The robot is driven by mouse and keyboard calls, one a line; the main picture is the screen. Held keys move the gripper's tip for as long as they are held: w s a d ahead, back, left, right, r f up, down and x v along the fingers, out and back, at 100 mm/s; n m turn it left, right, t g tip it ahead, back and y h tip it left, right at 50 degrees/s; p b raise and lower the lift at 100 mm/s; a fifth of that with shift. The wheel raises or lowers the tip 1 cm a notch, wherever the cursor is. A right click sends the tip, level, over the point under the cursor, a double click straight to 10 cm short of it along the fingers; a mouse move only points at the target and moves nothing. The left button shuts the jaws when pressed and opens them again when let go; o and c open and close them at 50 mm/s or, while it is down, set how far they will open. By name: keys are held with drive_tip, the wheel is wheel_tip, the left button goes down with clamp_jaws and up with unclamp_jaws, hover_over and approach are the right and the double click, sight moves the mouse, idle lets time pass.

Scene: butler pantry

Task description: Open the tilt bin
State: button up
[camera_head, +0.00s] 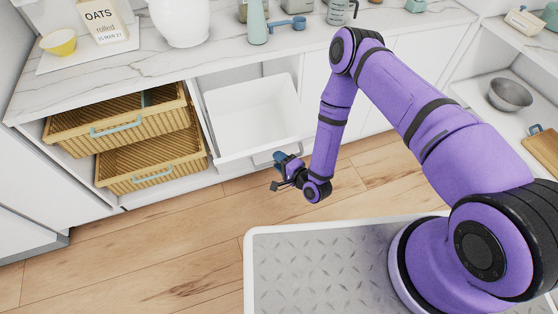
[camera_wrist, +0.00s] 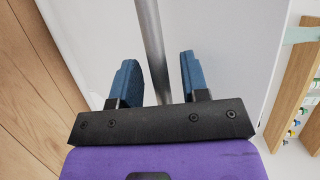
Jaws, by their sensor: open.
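The white tilt bin (camera_head: 252,110) stands out from the cabinet front in the head view, and its empty inside shows from above. A grey bar handle (camera_head: 264,161) runs along its front. My gripper (camera_head: 281,170) is at the right end of this front, close to the handle. In the wrist view my gripper (camera_wrist: 157,62) is open, with its blue fingers on either side of the grey metal bar handle (camera_wrist: 150,35). I see a gap between the bar and each finger. The white front panel (camera_wrist: 95,35) lies behind the bar.
Two wicker baskets, an upper one (camera_head: 120,125) and a lower one (camera_head: 155,162), with blue handles fill the cabinet left of the bin. A marble counter (camera_head: 205,60) with a white pitcher (camera_head: 180,22) is above. The wooden floor (camera_head: 170,240) in front is clear.

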drive_tip(key=v, duration=1)
drive_tip(key=shift+s+d, duration=0.15)
drive_tip(key=shift+d, duration=0.1)
